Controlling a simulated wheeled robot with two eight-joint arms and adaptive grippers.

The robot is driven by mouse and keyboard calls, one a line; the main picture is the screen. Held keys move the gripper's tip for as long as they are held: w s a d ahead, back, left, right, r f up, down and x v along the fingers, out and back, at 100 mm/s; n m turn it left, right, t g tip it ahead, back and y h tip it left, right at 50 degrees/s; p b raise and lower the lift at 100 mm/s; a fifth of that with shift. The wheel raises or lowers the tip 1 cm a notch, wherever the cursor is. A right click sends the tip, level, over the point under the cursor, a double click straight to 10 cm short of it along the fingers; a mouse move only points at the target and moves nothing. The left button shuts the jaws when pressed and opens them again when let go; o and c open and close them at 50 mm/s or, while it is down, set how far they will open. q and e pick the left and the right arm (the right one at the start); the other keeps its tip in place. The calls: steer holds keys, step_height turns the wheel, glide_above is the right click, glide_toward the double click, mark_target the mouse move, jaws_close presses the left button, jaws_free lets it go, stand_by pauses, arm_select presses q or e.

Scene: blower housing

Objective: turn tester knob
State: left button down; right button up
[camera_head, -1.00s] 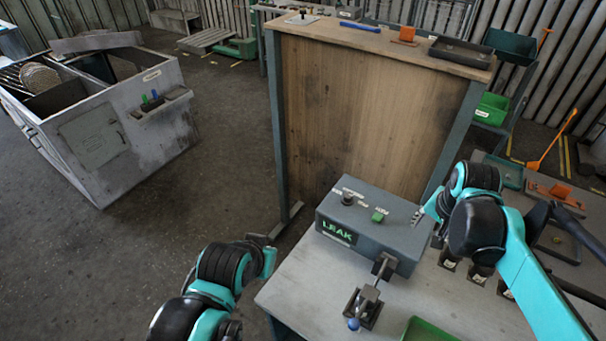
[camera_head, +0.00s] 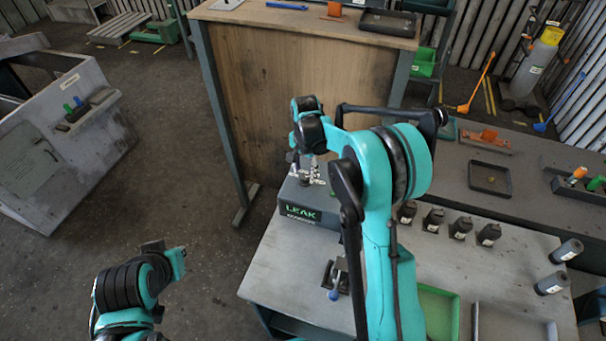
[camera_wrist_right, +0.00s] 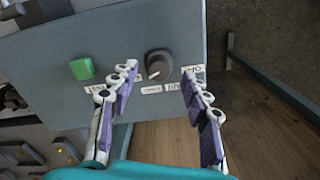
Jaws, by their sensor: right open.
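The tester is a grey box with a lit green LEAK display (camera_head: 300,210), standing on the bench. My right gripper (camera_head: 305,172) is over the tester top and hides the knob in the head view. In the wrist view the right gripper (camera_wrist_right: 162,78) is open, its fingers spread on either side of the knob; contact is not clear. My left gripper (camera_head: 163,255) is off the bench at lower left, its jaws unclear.
A green button (camera_wrist_right: 82,68) sits beside the knob. A lever clamp with a blue tip (camera_head: 334,294) stands in front of the tester. Several dark cylinders (camera_head: 461,228) and a green tray (camera_head: 437,310) are to the right. A wooden-backed bench (camera_head: 290,90) stands behind.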

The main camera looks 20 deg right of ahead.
steer(key=shift+f, duration=0.95)
jaws_close()
